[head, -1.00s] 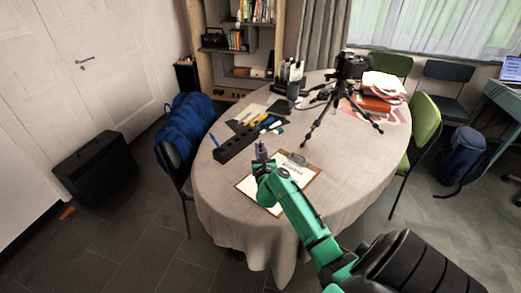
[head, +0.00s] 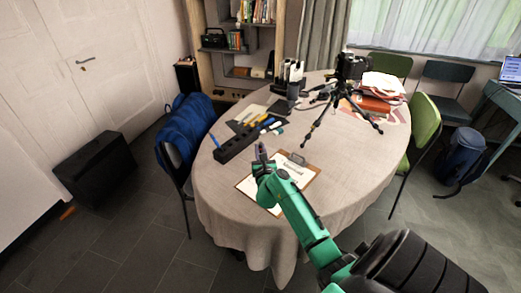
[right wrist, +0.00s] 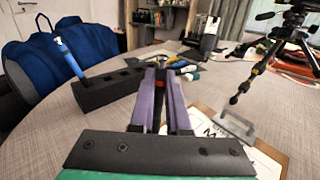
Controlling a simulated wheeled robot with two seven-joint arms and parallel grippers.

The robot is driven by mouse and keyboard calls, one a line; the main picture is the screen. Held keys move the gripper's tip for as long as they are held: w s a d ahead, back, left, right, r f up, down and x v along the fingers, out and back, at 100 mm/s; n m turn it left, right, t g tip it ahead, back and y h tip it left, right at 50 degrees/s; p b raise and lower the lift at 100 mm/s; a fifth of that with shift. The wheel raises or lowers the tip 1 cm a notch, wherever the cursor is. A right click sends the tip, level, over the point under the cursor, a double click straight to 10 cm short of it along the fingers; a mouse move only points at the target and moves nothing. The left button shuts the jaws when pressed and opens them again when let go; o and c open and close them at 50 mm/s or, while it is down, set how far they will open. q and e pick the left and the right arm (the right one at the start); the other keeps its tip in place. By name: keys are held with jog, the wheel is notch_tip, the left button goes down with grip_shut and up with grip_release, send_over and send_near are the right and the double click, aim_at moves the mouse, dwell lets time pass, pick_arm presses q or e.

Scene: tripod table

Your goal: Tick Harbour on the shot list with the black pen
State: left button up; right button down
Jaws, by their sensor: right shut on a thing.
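The shot list is a white sheet (head: 289,174) on a brown clipboard (head: 311,163) with a metal clip, lying on the table. It also shows at the lower right of the right wrist view (right wrist: 266,158). My right gripper (head: 259,156) is over the clipboard's left part in the head view. In the right wrist view its purple fingers (right wrist: 160,85) are shut on a dark, slim pen (right wrist: 161,88), seen between them with a reddish part near the top. The pen's tip and any contact with the paper are hidden. My left gripper is not in view.
A black slotted block (head: 236,146) with a blue pen (head: 214,140) stands left of the clipboard. Pens and markers lie behind it. A tripod with a camera (head: 349,68) stands at the back right. The cloth right of the clipboard (head: 350,165) is clear.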

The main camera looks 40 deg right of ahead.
jog(key=shift+f+b, duration=0.45)
jog(key=shift+f, duration=0.05)
dwell(0.6)
jog(key=shift+s+r+p, duration=0.1)
jog(key=shift+s+p, duration=0.05)
jog(key=shift+p, duration=0.15)
jog(key=shift+s+d+p, duration=0.1)
jog(key=shift+s+p, duration=0.5)
jog(key=shift+p, duration=0.05)
dwell(1.0)
jog(key=shift+w, duration=0.55)
dwell(0.9)
jog(key=shift+s+p, duration=0.55)
jog(key=shift+p, duration=0.1)
dwell(0.8)
notch_tip(320, 180, up, 7)
jog(key=p, duration=0.7)
dwell(0.4)
